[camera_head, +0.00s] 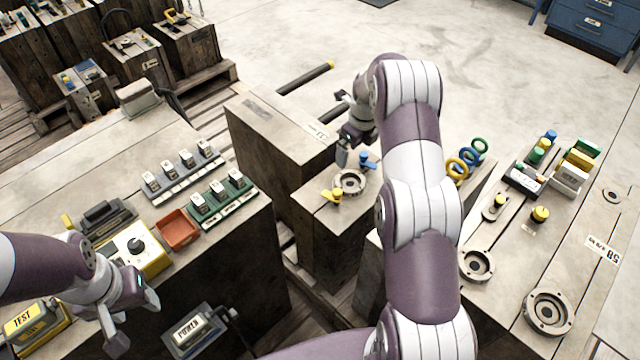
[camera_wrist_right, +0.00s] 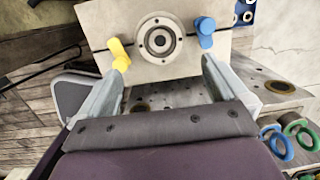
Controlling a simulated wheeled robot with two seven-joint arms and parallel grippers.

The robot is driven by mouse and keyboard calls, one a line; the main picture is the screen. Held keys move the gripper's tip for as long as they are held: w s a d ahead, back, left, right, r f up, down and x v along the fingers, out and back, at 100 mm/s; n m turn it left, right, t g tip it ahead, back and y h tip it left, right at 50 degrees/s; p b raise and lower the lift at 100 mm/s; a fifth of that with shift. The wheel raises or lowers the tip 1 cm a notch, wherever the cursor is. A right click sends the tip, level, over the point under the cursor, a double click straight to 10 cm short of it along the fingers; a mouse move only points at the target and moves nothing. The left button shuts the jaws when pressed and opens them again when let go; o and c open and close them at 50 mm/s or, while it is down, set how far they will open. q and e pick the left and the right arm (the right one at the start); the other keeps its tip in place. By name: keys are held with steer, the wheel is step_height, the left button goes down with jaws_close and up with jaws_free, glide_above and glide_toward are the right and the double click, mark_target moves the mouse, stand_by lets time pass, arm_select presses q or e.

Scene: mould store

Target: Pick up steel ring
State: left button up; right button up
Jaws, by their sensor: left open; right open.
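A round steel ring (camera_head: 350,183) sits on the small middle block, between a yellow lever and a blue lever. In the right wrist view it shows (camera_wrist_right: 160,40) beyond the fingertips, near the top. My right gripper (camera_head: 346,152) is open, just behind and above this ring; no contact shows. In the wrist view its two fingers (camera_wrist_right: 162,72) are spread with nothing between them. Two similar round grey pieces are on the right block, one at its near left corner (camera_head: 476,265) and one farther right (camera_head: 549,312). My left gripper (camera_head: 133,322) is open and empty at lower left.
A yellow lever (camera_head: 332,195) and a blue lever (camera_head: 367,160) flank the ring closely. Blue, yellow and green rings (camera_head: 467,158) stand on the right block's far left side. An orange tray (camera_head: 178,229) and labelled racks are on the left block. Gaps separate the blocks.

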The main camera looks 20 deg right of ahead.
steer(key=m, duration=0.2)
steer(key=b, duration=0.2)
glide_toward(350, 183)
steer(key=f, duration=0.4)
steer(key=w+f, duration=0.1)
steer(key=f, duration=0.2)
steer(key=shift+a, duration=0.15)
steer(key=shift+r, duration=0.1)
steer(key=c, duration=1.1)
steer(key=shift+r+p, duration=0.35)
steer(key=shift+r, duration=0.25)
steer(key=shift+c, duration=0.2)
step_height(350, 183, up, 3)
steer(key=shift+r, duration=0.1)
steer(key=s+d+r, duration=0.2)
steer(key=s+r, duration=0.1)
steer(key=s, duration=0.2)
steer(key=s+d+r+p, duration=0.1)
steer(key=s+d+r, duration=0.2)
steer(key=s, duration=0.2)
steer(key=shift+s+r+p, duration=0.3)
